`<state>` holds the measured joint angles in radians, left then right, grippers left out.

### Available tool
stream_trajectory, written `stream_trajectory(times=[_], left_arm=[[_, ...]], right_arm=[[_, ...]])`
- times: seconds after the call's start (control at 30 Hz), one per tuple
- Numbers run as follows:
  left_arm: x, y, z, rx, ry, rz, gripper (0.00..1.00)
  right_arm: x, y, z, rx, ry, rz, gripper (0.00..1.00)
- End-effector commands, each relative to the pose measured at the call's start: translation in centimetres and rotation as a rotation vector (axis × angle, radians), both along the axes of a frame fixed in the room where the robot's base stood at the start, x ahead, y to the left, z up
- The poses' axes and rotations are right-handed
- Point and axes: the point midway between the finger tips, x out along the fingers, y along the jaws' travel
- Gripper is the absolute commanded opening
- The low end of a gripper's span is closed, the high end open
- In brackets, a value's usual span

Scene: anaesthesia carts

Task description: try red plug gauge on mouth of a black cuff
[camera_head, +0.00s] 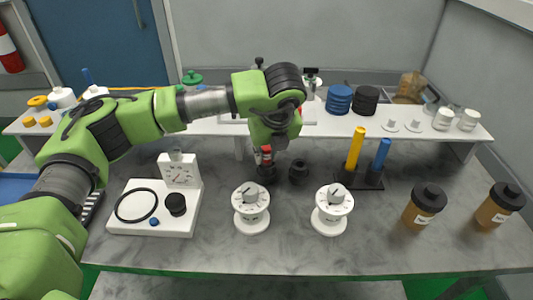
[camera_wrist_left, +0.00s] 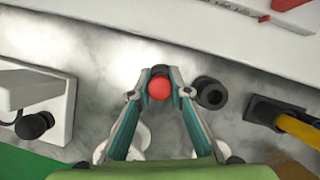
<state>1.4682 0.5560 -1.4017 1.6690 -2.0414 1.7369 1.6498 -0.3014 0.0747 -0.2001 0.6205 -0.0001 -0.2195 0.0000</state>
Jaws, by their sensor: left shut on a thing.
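My left gripper (camera_head: 268,146) points down over the grey table and is shut on the red plug gauge (camera_head: 266,155). In the left wrist view the gauge's round red end (camera_wrist_left: 159,88) shows between the fingertips (camera_wrist_left: 160,92). One black cuff (camera_head: 267,174) is directly below the gauge, and its dark rim (camera_wrist_left: 160,71) shows behind the red end. Whether the gauge touches or enters its mouth I cannot tell. A second black cuff (camera_head: 298,172) stands just right, also in the left wrist view (camera_wrist_left: 211,93). My right gripper is not in view.
A black stand (camera_head: 370,180) holds a yellow gauge (camera_head: 355,148) and a blue gauge (camera_head: 381,154) at right. Two white dials (camera_head: 250,218) (camera_head: 332,222) stand in front. A white base (camera_head: 120,220) with a black ring is at left. A raised white shelf (camera_head: 430,130) runs behind.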

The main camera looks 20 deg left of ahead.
Motion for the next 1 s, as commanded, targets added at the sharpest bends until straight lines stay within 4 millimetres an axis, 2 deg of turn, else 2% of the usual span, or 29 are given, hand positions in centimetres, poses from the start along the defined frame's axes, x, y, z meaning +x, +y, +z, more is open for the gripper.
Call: stream_trajectory(times=[0.4,1.0], left_arm=[[0.0,0.0,2.2,-0.001,-0.002,0.0,0.0],[0.1,0.0,5.3,0.0,-0.004,0.0,0.0]], right_arm=[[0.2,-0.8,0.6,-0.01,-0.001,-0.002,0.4],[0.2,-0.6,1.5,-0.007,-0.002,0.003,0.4]])
